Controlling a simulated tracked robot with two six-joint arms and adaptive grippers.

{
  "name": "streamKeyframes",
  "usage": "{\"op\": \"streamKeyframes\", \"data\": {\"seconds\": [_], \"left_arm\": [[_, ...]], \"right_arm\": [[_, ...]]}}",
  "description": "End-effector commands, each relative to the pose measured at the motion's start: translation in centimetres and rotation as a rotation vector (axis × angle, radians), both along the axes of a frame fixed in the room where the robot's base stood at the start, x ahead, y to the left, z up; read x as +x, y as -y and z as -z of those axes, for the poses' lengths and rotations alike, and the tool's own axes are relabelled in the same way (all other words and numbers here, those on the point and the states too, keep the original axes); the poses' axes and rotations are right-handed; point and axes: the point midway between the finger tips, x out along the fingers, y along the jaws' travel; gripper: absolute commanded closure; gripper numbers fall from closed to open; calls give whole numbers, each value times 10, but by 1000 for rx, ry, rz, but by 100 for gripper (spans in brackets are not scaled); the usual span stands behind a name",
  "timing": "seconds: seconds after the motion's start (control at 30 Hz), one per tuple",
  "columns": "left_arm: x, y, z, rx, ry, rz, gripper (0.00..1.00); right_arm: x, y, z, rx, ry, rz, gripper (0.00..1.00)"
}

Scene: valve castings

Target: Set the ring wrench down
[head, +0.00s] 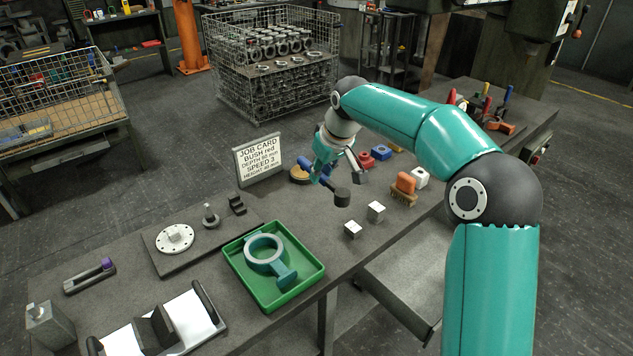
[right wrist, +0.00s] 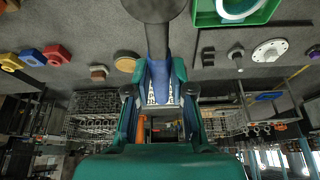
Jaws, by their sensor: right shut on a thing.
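My right gripper (head: 326,158) is shut on the ring wrench (head: 342,197), a tool with a blue handle and a dark round end. It is held over the back part of the bench, and I cannot tell whether its end touches the top. In the right wrist view, the wrench (right wrist: 157,45) points away from the jaws, its round end cut by the top edge; no hole shows in it. My left gripper is in neither view.
A green tray (head: 314,283) holding a teal ring-shaped casting (head: 264,249) lies nearer on the bench (head: 207,243). Two metal blocks (head: 376,210), an orange-backed brush (head: 404,184) and a job card stand (head: 259,160) are close by. Bare bench lies between tray and card.

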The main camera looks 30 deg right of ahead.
Motion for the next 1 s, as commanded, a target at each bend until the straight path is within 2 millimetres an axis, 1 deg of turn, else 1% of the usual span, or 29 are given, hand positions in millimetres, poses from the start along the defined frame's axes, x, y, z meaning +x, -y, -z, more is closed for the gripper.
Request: {"op": "streamKeyframes", "data": {"seconds": [0.17, 0.27, 0.3, 0.47, 0.5, 0.63, 0.67, 0.7, 0.8, 0.9, 1.0], "left_arm": [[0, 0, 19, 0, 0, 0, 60], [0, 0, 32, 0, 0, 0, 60], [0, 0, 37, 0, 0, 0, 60], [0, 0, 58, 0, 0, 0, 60], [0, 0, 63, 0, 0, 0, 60], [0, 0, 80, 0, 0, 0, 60], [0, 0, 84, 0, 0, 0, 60], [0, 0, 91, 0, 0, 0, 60], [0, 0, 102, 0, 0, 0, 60], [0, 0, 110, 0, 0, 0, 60], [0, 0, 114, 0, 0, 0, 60]], "right_arm": [[-20, 38, 38, -2, -2, 220, 100], [-38, 67, 68, -3, -3, 404, 100], [-47, 80, 80, -4, -3, 483, 100], [-85, 127, 127, -6, -2, 806, 100], [-96, 138, 138, -6, -3, 888, 100], [-132, 171, 174, -7, -3, 1146, 100], [-140, 177, 184, -6, -4, 1198, 100], [-146, 182, 199, -6, -5, 1246, 100], [-163, 195, 228, -5, -4, 1350, 100], [-176, 203, 248, -4, -2, 1428, 100], [-184, 208, 259, -2, 1, 1477, 100]]}}
